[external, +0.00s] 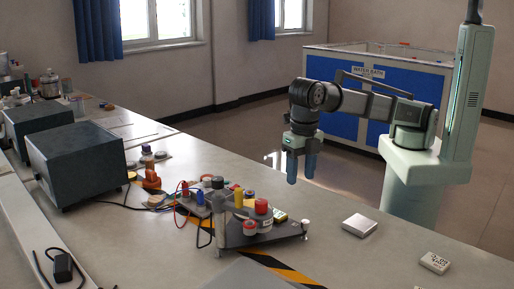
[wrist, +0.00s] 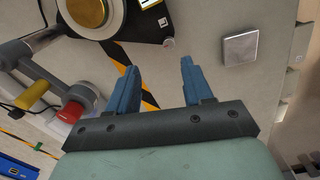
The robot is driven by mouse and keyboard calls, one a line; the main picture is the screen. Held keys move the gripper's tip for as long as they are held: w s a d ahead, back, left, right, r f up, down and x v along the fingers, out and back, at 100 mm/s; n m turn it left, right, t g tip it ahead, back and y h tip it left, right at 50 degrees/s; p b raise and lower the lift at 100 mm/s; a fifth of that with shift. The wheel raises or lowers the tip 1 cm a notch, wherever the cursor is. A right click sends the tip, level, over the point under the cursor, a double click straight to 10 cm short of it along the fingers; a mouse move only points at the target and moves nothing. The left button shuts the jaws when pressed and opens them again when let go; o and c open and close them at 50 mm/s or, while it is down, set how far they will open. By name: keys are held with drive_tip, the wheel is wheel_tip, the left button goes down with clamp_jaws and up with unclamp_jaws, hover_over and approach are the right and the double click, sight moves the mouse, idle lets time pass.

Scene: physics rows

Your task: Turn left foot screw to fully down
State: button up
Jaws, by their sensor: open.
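A dark, roughly triangular instrument base (external: 270,238) stands on the bench, crowded with coloured knobs and cylinders. A small pale foot screw (external: 306,226) is at its right corner; a similar pale piece (wrist: 168,43) shows at the base's corner in the wrist view. A red-topped knob (external: 250,228) is at its front, and a red knob (wrist: 70,112) shows at left in the wrist view. I cannot tell which one is the left foot screw or how far it is turned. My gripper (external: 301,180) is open and empty, above and behind the instrument, touching nothing; its blue fingers (wrist: 150,53) are apart.
A silver block (external: 359,224) lies right of the instrument, with clear bench between. A small white box (external: 434,262) is farther right. Yellow-black tape (external: 285,270) marks the bench. Cables and dark grey boxes (external: 85,160) are at left.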

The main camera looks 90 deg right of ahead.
sight(306, 221)
drive_tip(key=f, duration=0.4)
drive_tip(key=s+f, duration=0.1)
drive_tip(key=f, duration=0.3)
drive_tip(key=s+a+f, duration=0.1)
drive_tip(key=f, duration=0.4)
drive_tip(key=shift+f, duration=0.1)
drive_tip(key=shift+c, duration=0.5)
clamp_jaws()
